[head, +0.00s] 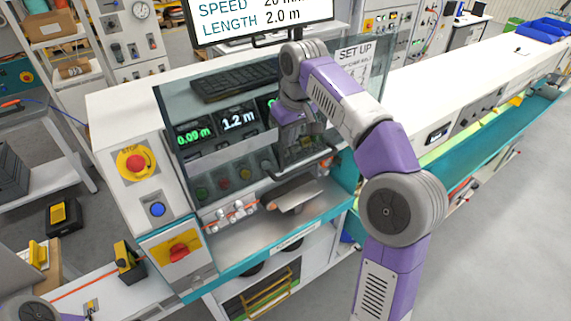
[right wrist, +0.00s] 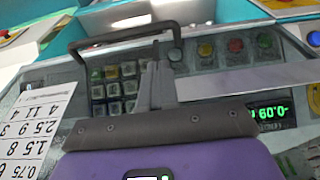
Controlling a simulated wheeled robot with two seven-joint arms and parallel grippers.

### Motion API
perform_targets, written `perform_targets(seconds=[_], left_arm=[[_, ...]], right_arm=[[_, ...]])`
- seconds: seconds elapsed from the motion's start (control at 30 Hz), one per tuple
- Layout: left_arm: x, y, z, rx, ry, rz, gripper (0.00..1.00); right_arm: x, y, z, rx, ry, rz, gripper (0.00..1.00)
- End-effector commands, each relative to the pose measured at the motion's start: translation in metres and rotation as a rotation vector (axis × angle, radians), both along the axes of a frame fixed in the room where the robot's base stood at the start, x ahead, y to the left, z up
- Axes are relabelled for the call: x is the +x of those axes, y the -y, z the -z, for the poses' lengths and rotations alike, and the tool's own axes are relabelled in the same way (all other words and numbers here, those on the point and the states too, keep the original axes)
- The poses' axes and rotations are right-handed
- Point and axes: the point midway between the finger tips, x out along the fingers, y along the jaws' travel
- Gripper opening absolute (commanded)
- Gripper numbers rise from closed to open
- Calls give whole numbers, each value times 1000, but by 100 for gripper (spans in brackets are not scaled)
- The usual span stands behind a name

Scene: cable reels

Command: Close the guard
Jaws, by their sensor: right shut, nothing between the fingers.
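The guard is a clear, tinted panel (head: 222,163) over the front of the white machine, with displays and buttons showing through it. Its dark bar handle (head: 302,164) is near its lower edge; the handle also shows in the right wrist view (right wrist: 126,37). My right gripper (head: 287,143) is shut and empty, just above the handle in the head view. In the right wrist view its closed fingers (right wrist: 156,66) point toward the handle bar; I cannot tell whether they touch it. My left gripper is out of view.
A red stop button (head: 137,162) and a red rotary switch (head: 180,251) are on the machine's left side. A keyboard (head: 234,83) lies behind the panel, below a monitor (head: 262,17). A grey part (head: 295,195) sits below the handle. A teal-edged bench (head: 455,130) extends right.

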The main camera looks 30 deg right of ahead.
Motion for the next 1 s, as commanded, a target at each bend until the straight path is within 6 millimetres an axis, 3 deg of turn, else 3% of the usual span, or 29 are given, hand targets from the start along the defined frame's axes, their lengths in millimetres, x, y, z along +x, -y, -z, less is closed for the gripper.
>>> perform_targets(seconds=[0.03,0.3,0.5,1.0], left_arm=[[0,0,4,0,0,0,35],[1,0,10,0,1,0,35],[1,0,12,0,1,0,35],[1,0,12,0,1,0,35]], right_arm=[[2,0,15,1,-6,0,0],[14,-1,71,2,-5,0,0],[8,-1,95,1,-3,0,0],[6,-1,106,1,0,0,0]])
